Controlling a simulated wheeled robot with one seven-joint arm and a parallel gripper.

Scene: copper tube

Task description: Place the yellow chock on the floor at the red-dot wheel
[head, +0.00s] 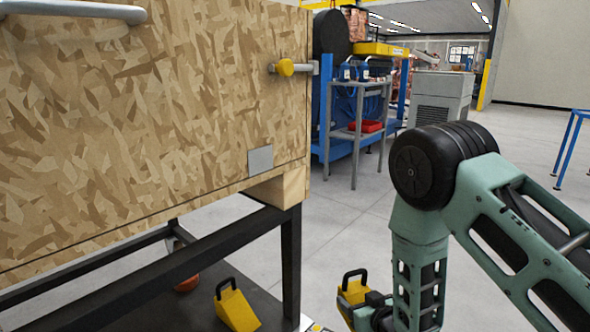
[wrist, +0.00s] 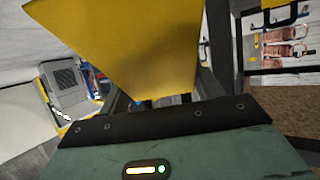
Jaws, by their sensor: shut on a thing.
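My gripper (head: 370,308) is low at the bottom of the head view, right of the cart, and is shut on a yellow chock (head: 352,292) with a black handle. In the wrist view this held chock (wrist: 125,45) fills the upper middle, its narrow end pointing down in the picture. A second yellow chock (head: 237,308) with a black handle sits on the dark lower deck (head: 165,308) of the cart. The grey floor (head: 335,225) shows beyond the cart. I see no wheel with a red dot; the cart's wheels are hidden or out of frame.
A large chipboard crate (head: 150,130) rests on the cart's black frame (head: 291,265) and fills the left. An orange-red object (head: 187,282) is partly hidden behind the frame. A grey stand (head: 358,130) and a blue frame (head: 573,140) stand farther back, with open floor between.

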